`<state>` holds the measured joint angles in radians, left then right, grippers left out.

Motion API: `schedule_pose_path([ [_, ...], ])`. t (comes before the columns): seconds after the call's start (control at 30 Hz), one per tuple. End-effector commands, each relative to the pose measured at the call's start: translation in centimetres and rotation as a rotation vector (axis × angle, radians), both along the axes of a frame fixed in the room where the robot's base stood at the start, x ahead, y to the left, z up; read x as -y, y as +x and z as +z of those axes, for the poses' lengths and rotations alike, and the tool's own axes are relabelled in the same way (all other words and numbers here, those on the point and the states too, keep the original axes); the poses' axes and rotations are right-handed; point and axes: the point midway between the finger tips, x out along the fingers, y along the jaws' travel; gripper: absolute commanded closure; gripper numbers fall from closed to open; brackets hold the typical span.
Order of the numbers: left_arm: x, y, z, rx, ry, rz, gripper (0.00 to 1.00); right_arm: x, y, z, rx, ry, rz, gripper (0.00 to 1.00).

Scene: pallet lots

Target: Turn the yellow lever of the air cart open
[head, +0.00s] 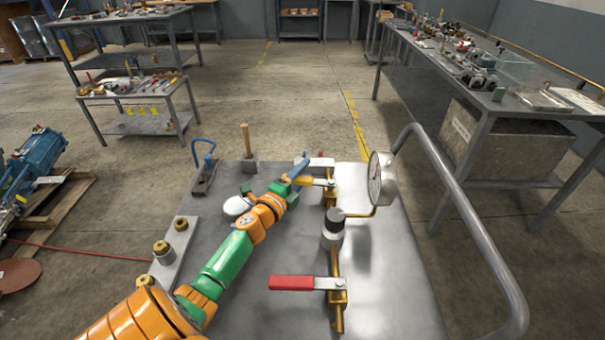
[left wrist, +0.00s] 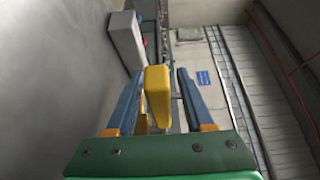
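The air cart (head: 380,290) has a grey metal top with brass piping. The yellow lever (head: 305,182) sits on the far brass valve (head: 331,192) and points left. My left gripper (head: 297,170) is at the lever's handle end. In the left wrist view, the yellow lever (left wrist: 158,90) stands between the two blue fingers of the left gripper (left wrist: 160,100). The fingers are apart, with a gap visible on the right side of the lever; contact on the left side is unclear. The gripper partly hides the handle in the head view. My right gripper is not in view.
A red lever (head: 292,283) sits on the near valve. Between the valves are a black-topped regulator (head: 333,225) and a round gauge (head: 376,180). A thick grey handle rail (head: 460,200) bounds the right. A wooden-handled tool (head: 247,145) and brass fittings (head: 162,250) stand nearby.

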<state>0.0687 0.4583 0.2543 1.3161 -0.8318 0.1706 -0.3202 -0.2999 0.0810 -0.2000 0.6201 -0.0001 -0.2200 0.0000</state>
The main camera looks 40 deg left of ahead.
Motion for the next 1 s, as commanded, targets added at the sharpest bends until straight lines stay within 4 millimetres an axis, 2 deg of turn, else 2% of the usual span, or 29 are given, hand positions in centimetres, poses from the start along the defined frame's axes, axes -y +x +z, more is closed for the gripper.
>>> schedule_pose_path([
  [0.23, 0.1, -0.6, 0.0, -0.002, 0.000, 0.000, 0.47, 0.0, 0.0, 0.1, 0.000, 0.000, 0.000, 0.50],
  [0.5, 0.9, -5.3, -0.1, -0.002, 0.000, 0.000, 0.47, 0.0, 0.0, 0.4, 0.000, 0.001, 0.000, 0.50],
  [0.6, 1.1, -6.4, -0.1, -0.002, 0.000, 0.000, 0.47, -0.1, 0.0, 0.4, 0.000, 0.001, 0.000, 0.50],
  [0.93, 1.2, -7.0, 0.0, 0.000, 0.000, 0.000, 0.47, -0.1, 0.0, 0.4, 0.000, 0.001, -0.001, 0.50],
  [1.0, 1.4, -7.0, 0.1, -0.001, -0.002, -0.001, 0.66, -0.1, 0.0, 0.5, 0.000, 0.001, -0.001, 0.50],
])
